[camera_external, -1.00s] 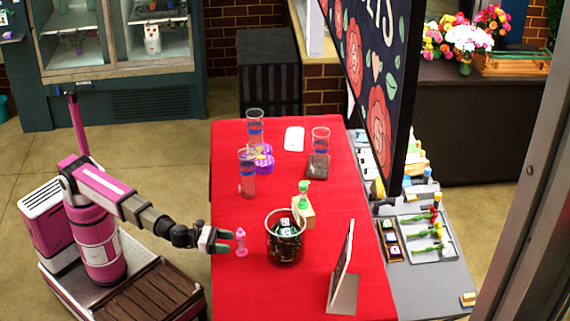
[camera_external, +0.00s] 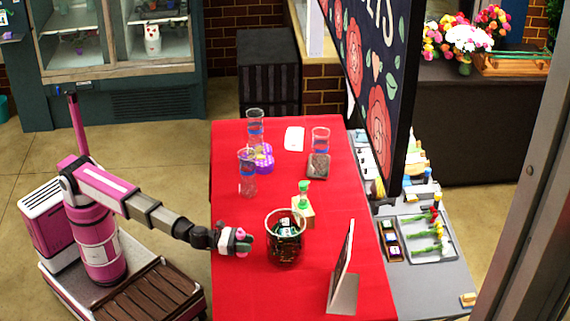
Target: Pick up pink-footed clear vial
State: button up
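A small pink vial (camera_external: 240,233) stands near the left edge of the red table. Only its pink upper part shows; the rest is hidden behind my gripper (camera_external: 246,242). Its clear part and foot cannot be made out. My gripper reaches in low from the left, and its fingers are at the vial, seemingly on either side of it. Whether they are open or shut on it is too small to tell.
A glass jar (camera_external: 286,250) with dark contents stands just right of my gripper. A green-topped vial (camera_external: 304,187) stands on a wooden block (camera_external: 308,214) behind it. Tall clear glasses (camera_external: 247,183) stand farther back. A sign stand (camera_external: 343,290) is at front right. The front left of the red table (camera_external: 255,297) is clear.

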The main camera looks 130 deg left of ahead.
grip_shut()
jog(key=shift+r, duration=0.8)
notch_tip(320, 180, up, 3)
jog(key=shift+f, duration=0.15)
jog(key=s+a+r, duration=0.6)
jog(key=s+a, duration=0.1)
jog(key=a, duration=0.1)
jog(key=shift+s+a+r, duration=0.35)
jog(key=shift+r, duration=0.05)
